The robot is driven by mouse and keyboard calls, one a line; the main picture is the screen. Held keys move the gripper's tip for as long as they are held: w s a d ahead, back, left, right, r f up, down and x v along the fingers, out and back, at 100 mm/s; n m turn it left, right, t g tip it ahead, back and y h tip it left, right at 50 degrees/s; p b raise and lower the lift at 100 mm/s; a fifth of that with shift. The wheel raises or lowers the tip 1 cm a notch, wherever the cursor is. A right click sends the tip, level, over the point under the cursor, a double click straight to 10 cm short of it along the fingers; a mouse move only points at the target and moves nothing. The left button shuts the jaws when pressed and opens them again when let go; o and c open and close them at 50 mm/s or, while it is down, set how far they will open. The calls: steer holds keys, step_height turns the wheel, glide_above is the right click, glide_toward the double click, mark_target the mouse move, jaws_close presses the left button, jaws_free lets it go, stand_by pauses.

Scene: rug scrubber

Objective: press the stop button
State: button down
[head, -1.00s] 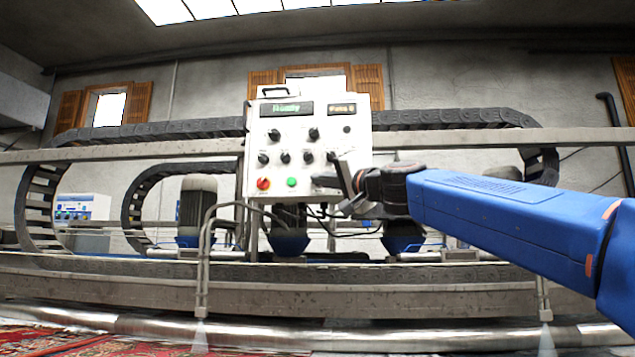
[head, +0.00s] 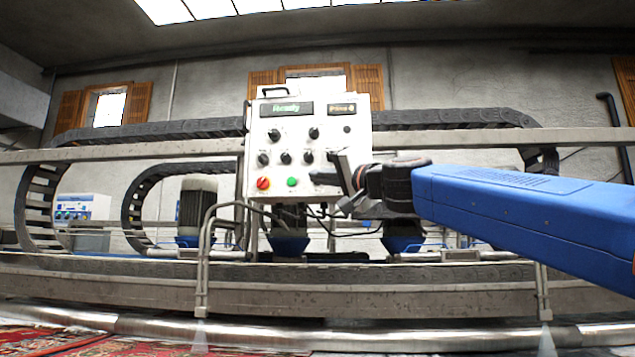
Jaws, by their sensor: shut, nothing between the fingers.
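The red stop button (head: 263,183) is at the lower left of the white control panel (head: 340,112). A green button (head: 292,182) sits just to its right. My gripper (head: 325,168) is at the panel's lower right, to the right of both buttons in the picture and apart from the red one. It is shut and holds nothing. It covers part of the panel's lower right corner. How far it is from the panel's face is hard to tell.
Several black knobs (head: 286,158) sit above the buttons. Two displays top the panel; the left one (head: 286,108) reads "Ready". A bent metal tube (head: 205,250) stands below left of the panel. A long beam (head: 400,290) runs across the front.

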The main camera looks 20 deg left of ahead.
steer(key=s, duration=0.2)
steer(key=shift+s+d, duration=0.3)
stand_by(0.7)
steer(key=s+d+f+n+g+h, duration=0.1)
steer(key=s+d+f+h, duration=0.25)
steer(key=d+f, duration=1.15)
steer(key=s+d+f+n+g+h, duration=0.15)
steer(key=d+f+h, duration=0.35)
steer(key=d+f, duration=1)
steer(key=s+d+f+g+h, duration=0.1)
steer(key=s+d+f+h, duration=0.2)
steer(key=s+d+f, duration=0.4)
steer(key=s+d+f+m+g+h, duration=0.1)
steer(key=s+d+f+h, duration=0.2)
steer(key=s+d+f, duration=0.5)
steer(key=s+d+f+m+g+h, duration=0.1)
steer(key=s+d+f+h, duration=0.2)
steer(key=s+d+f, duration=0.5)
step_height(320, 180, down, 14)
steer(key=shift+d+r+g, duration=0.25)
steer(key=shift+d+g, duration=0.05)
steer(key=shift+g, duration=0.05)
steer(key=shift+m, duration=0.25)
